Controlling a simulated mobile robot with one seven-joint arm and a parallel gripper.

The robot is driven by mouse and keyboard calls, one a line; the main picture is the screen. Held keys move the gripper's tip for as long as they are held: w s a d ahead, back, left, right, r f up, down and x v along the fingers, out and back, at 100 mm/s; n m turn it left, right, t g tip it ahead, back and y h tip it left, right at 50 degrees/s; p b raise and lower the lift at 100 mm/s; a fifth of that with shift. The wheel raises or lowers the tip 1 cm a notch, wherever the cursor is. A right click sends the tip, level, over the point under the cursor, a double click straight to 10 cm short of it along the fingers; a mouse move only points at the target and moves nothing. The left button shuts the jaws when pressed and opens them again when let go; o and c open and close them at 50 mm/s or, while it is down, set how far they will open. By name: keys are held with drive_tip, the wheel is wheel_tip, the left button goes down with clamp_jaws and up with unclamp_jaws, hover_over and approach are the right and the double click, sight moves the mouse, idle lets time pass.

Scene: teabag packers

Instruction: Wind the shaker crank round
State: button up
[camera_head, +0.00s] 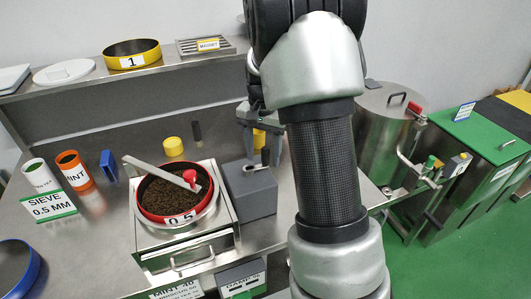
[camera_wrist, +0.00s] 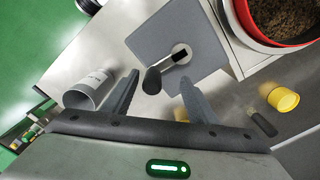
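The shaker crank shows in the wrist view as a short arm with a black handle (camera_wrist: 152,80) on top of a grey box (camera_wrist: 152,36). In the head view the grey box (camera_head: 250,192) stands right of the sieve shaker, with the crank handle (camera_head: 265,157) on top. The round red-rimmed sieve (camera_head: 143,196) marked 0.5 holds dark tea. My gripper (camera_head: 262,150) points down over the grey box. In the wrist view my gripper (camera_wrist: 160,97) is open, its fingers on either side of the handle. I cannot tell whether either finger touches it.
A white cup (camera_wrist: 90,89) lies left of the fingers in the wrist view. A bar with a red knob (camera_head: 190,176) crosses the sieve. A yellow cup (camera_head: 173,146) stands behind it. White and orange MINT (camera_head: 75,170) cups stand left. A steel drum (camera_head: 383,125) is at right.

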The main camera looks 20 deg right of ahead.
drive_tip(key=o, duration=0.7)
drive_tip(key=shift+d, duration=0.2)
drive_tip(key=shift+o, duration=0.2)
drive_tip(key=shift+s+a, duration=0.15)
drive_tip(key=shift+s, duration=0.65)
drive_tip(key=c, duration=1.8)
